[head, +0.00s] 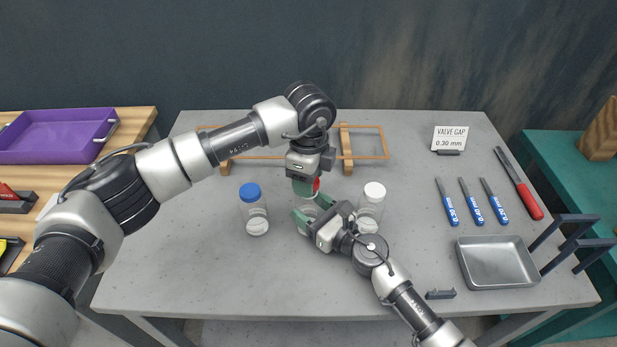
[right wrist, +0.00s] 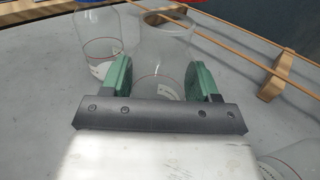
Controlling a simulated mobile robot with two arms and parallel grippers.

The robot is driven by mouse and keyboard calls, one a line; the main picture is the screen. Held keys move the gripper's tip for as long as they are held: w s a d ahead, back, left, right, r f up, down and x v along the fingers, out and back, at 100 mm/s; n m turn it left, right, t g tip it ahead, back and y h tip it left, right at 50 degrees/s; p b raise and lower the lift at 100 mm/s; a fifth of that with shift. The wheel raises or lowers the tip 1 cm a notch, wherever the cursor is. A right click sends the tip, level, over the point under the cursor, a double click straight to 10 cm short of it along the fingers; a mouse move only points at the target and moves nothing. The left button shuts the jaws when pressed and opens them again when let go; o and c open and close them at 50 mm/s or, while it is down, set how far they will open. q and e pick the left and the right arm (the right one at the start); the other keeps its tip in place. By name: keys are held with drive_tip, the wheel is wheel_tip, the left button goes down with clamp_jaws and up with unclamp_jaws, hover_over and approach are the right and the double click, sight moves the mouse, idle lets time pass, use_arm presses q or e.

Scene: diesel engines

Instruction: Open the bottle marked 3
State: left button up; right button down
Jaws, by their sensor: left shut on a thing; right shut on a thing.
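A clear bottle (right wrist: 163,48) stands between the green fingers of my right gripper (right wrist: 165,78), which is shut on its body. Its mouth shows as an open rim in the right wrist view. In the head view this middle bottle (head: 309,211) is mostly hidden by my grippers (head: 314,220). My left gripper (head: 307,187) points down above it and is shut on a red cap (head: 317,184), apart from the rim. A blue-capped bottle (head: 254,212) stands to the left and a white-capped bottle (head: 371,206) to the right. I cannot read the number marks.
A wooden rack (head: 345,150) stands behind the bottles. To the right are several blue-handled feeler gauges (head: 472,208), a red-handled tool (head: 527,202), a metal tray (head: 496,264) and a valve gap sign (head: 449,138). The table's front left is clear.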

use_arm(q)
drive_tip(key=shift+r, duration=1.85)
use_arm(e)
drive_tip(key=shift+c, duration=0.9)
unclamp_jaws()
